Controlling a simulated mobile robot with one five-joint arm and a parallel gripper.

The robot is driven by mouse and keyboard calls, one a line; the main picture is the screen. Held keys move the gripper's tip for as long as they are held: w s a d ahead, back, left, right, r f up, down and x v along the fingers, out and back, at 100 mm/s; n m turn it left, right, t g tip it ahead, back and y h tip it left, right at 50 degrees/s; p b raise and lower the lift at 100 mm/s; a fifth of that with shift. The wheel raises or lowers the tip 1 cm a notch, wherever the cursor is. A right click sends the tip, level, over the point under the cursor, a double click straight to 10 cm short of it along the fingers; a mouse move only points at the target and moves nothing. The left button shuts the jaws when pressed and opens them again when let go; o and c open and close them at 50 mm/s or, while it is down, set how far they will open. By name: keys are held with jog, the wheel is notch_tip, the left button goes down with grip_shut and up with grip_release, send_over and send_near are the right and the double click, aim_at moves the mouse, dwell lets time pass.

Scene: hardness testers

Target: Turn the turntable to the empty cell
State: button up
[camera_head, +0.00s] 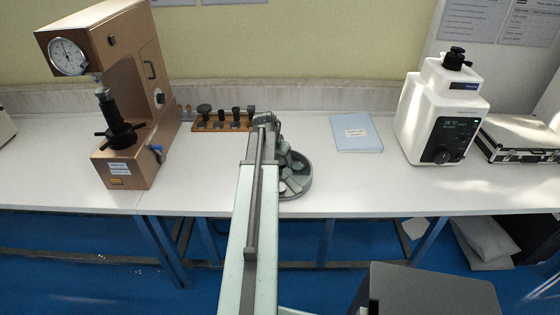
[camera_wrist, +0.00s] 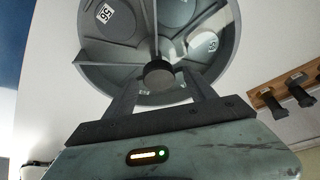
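The turntable (camera_head: 307,184) is a round grey-green tray on the white table, partly hidden by my arm in the head view. In the wrist view the turntable (camera_wrist: 232,50) shows thin dividers running out from a dark round hub (camera_wrist: 158,74). A grey disc marked 56 (camera_wrist: 104,14) lies in one cell, and another labelled disc (camera_wrist: 204,46) lies in a cell at the right. My gripper (camera_wrist: 161,88) is over the near side of the turntable, its two fingers apart with the hub showing between their tips. I cannot tell whether the fingers touch anything. The lower cells are partly hidden.
A brown hardness tester (camera_head: 125,90) stands at the left. A wooden rack with dark parts (camera_head: 208,126) lies behind the turntable, to its left. A blue folder (camera_head: 357,138) and a white tester (camera_head: 440,110) are to the right.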

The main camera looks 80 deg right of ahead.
jog(key=p+v, duration=0.7)
jog(key=shift+a+r, duration=0.2)
jog(key=shift+r, duration=0.15)
jog(key=shift+w, duration=0.2)
